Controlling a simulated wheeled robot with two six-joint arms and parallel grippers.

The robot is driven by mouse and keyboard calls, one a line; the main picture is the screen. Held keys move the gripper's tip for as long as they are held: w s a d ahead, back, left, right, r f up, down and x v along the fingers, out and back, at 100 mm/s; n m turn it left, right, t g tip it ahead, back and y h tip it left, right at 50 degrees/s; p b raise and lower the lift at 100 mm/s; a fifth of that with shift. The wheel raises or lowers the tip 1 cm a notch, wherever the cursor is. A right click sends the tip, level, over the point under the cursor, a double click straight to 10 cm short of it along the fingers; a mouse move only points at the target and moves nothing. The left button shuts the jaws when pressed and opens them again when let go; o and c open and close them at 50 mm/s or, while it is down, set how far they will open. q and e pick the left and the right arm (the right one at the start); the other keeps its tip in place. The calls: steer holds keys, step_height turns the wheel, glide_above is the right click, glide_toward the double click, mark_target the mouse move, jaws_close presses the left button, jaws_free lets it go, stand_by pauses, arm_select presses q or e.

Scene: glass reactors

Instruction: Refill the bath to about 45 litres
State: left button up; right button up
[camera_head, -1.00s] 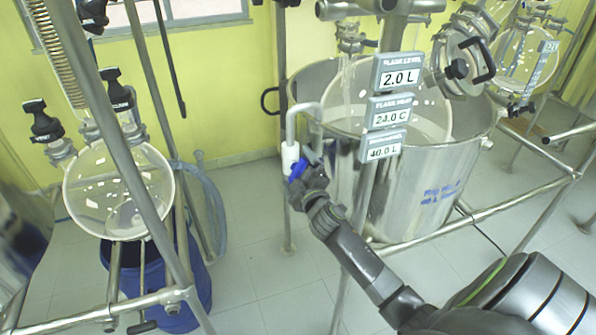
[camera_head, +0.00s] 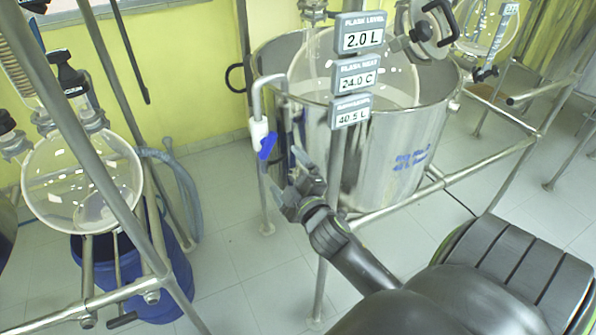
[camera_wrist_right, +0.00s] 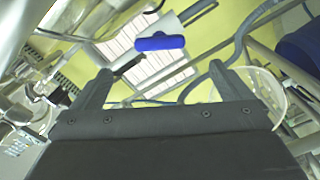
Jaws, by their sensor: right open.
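The bath (camera_head: 385,165) is a large steel vessel with blue lettering on its side, and a glass flask (camera_head: 345,65) sits inside it. A bent pipe (camera_head: 258,95) hooks over its left rim and carries a white valve body with a blue handle (camera_head: 267,146). The lowest display (camera_head: 351,111) on the post reads 40.5 L. My right gripper (camera_head: 287,174) is open and empty, just below and right of the handle and apart from it. In the right wrist view the handle (camera_wrist_right: 160,43) lies beyond the open fingertips. My left gripper is out of view.
The displays above read flask level (camera_head: 360,35) 2.0 L and flask heat (camera_head: 357,76) 24.0 C. Steel frame rails (camera_head: 450,182) surround the bath. At left stand another glass flask (camera_head: 75,185), a blue drum (camera_head: 177,270) and a hose (camera_head: 187,190). Floor between them is open.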

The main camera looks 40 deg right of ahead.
steer(key=shift+b+v, duration=0.35)
steer(key=shift+v, duration=2.35)
stand_by(5.3)
